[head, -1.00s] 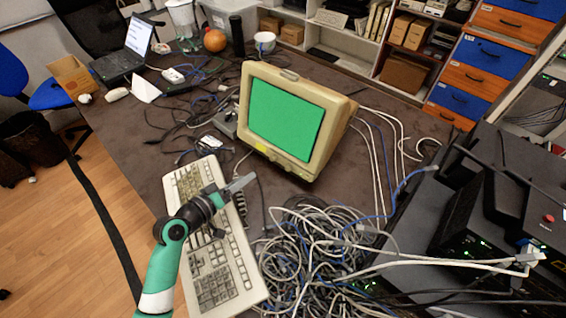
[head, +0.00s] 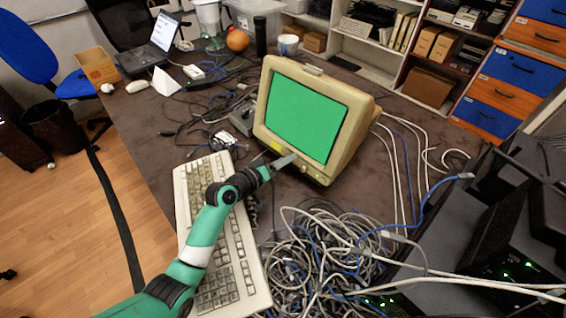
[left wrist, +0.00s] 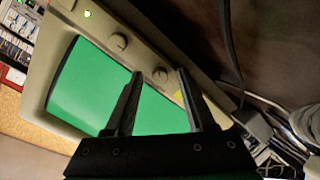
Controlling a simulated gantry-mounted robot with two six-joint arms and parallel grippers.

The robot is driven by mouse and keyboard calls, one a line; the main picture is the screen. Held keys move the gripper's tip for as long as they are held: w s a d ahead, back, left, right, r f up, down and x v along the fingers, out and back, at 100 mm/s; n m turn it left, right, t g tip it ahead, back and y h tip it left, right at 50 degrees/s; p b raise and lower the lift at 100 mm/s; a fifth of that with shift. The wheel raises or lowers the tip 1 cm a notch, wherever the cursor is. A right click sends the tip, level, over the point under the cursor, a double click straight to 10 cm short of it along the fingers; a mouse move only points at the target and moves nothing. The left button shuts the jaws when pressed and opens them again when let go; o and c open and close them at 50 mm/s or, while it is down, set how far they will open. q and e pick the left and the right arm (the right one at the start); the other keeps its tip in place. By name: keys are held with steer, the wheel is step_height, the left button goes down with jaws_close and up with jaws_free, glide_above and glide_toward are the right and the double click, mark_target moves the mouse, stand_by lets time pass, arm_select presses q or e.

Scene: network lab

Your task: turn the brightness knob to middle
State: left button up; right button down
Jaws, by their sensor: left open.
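The beige monitor (head: 352,128) with a lit green screen stands on the desk. In the left wrist view its lower bezel (left wrist: 94,30) runs diagonally and carries two round beige knobs. One knob (left wrist: 160,75) appears between my finger tips, near the yellow patch. The other knob (left wrist: 119,41) is farther up and left, outside the fingers. I cannot read which is brightness. My left gripper (head: 288,160) is at the monitor's lower front edge; in the left wrist view (left wrist: 160,72) its two fingers are apart. Contact with the knob cannot be told. My right gripper is not visible.
A keyboard (head: 237,262) lies under my left arm. A heap of tangled cables (head: 325,250) lies in front of the monitor. Dark network equipment (head: 490,225) stands at the right. A laptop (head: 160,48) sits at the back left.

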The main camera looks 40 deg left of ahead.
arm_select(q)
jaws_close()
steer(key=shift+r, duration=0.1)
stand_by(0.3)
